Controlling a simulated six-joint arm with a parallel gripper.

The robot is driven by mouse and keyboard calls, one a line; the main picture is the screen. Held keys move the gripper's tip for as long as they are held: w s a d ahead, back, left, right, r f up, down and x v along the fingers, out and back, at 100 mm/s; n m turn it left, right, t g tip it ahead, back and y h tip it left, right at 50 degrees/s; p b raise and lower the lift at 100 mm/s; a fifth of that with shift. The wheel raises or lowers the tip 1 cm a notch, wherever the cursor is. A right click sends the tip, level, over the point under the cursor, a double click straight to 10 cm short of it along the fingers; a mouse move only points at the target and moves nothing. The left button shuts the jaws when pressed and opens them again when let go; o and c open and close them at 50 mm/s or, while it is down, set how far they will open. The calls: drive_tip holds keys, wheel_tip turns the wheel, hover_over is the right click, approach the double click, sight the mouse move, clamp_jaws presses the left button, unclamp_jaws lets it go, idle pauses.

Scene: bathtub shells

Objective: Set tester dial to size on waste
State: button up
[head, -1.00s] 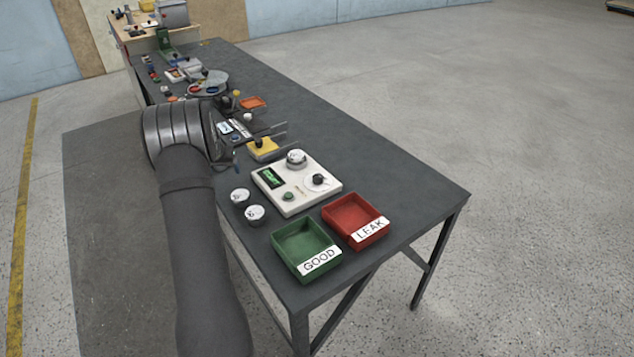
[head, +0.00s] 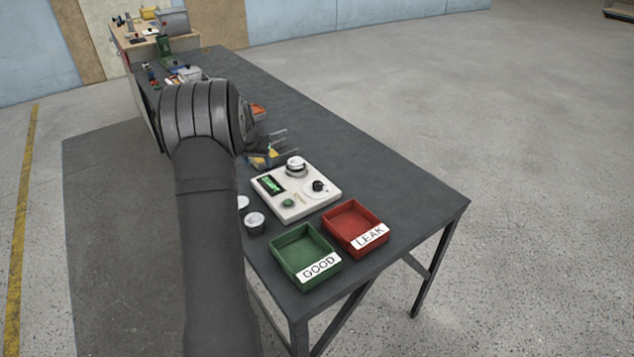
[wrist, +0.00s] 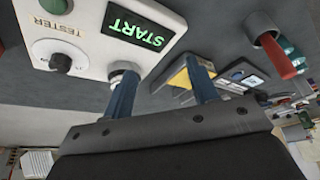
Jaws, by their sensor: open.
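The white tester (head: 325,197) stands on the bench, with a black dial (head: 318,186) on a white disc, a green button (head: 288,203) and a dark screen (head: 270,185). In the wrist view the screen (wrist: 137,27) reads START and the dial (wrist: 62,62) is at the left. The dial's setting is too small to read. A round silver-topped waste (head: 295,166) sits on the tester; its size mark is unreadable.
A green GOOD tray (head: 283,242) and a red LEAK tray (head: 336,218) stand at the near end. A silver-topped cup (head: 255,221) stands left of the tester, another partly behind my arm. A yellow item (wrist: 180,79) lies beyond the tester. The bench's right side is clear.

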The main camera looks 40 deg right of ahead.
drive_tip(key=s+d+r+m+g, duration=0.1)
drive_tip(key=s+d+r+m, duration=0.1)
drive_tip(key=s+d+r, duration=0.35)
drive_tip(key=s+d+r+m, duration=0.1)
drive_tip(key=s+d+r, duration=0.2)
drive_tip(key=s, duration=0.6)
drive_tip(key=h, duration=0.1)
approach(318, 183)
drive_tip(key=x, duration=0.8)
drive_tip(key=shift+w+d+f, duration=0.1)
drive_tip(key=shift+w+f, duration=0.05)
drive_tip(key=shift+f, duration=0.15)
drive_tip(key=c, duration=1)
